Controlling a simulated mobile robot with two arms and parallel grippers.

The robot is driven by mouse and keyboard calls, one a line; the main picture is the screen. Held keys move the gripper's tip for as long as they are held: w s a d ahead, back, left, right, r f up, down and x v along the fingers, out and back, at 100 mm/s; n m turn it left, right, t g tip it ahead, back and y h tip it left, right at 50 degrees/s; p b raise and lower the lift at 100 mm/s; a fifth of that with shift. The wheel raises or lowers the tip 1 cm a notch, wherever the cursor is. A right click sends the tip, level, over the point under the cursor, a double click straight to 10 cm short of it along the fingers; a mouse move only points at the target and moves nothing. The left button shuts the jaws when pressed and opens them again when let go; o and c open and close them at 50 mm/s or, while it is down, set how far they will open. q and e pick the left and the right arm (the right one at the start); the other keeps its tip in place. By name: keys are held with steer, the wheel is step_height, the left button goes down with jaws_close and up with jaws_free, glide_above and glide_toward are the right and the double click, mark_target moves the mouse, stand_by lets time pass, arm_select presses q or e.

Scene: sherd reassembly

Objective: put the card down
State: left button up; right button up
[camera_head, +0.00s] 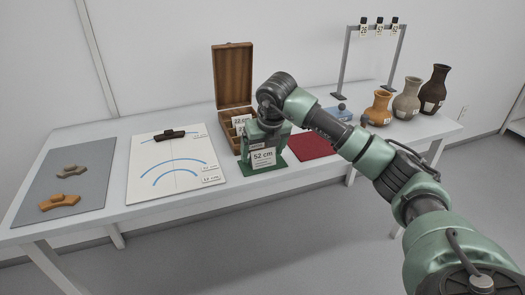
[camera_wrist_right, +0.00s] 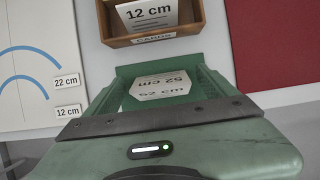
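My right gripper (camera_head: 268,143) hangs pointing down near the table's front edge, just in front of the wooden card box. A white card reading "52 cm" (camera_head: 262,157) sits at its green fingers and faces the head camera. In the right wrist view the card (camera_wrist_right: 160,84) lies between the fingers, its sides meeting them, so the gripper (camera_wrist_right: 160,88) looks shut on it. Its lower edge is partly hidden there, and I cannot tell whether it touches the table. The card box (camera_head: 232,95) stands open with other cards in it; one reads "12 cm" (camera_wrist_right: 148,14). My left gripper is not in view.
A white drawing sheet (camera_head: 140,185) with blue arcs, labels and a dark sherd (camera_head: 170,135) lies left. A red mat (camera_head: 312,146) lies right of the gripper. Three vases (camera_head: 406,100) and a tag rack (camera_head: 347,60) stand right.

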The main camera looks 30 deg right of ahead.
steer(key=shift+r, duration=0.15)
steer(key=shift+s+r, duration=0.1)
steer(key=shift+r, duration=0.25)
arm_select(q)
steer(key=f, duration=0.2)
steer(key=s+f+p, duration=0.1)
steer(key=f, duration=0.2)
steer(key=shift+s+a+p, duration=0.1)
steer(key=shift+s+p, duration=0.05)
steer(key=shift+p, duration=0.15)
arm_select(e)
steer(key=v, duration=1.1)
steer(key=shift+s, duration=0.2)
steer(key=shift+a, duration=0.1)
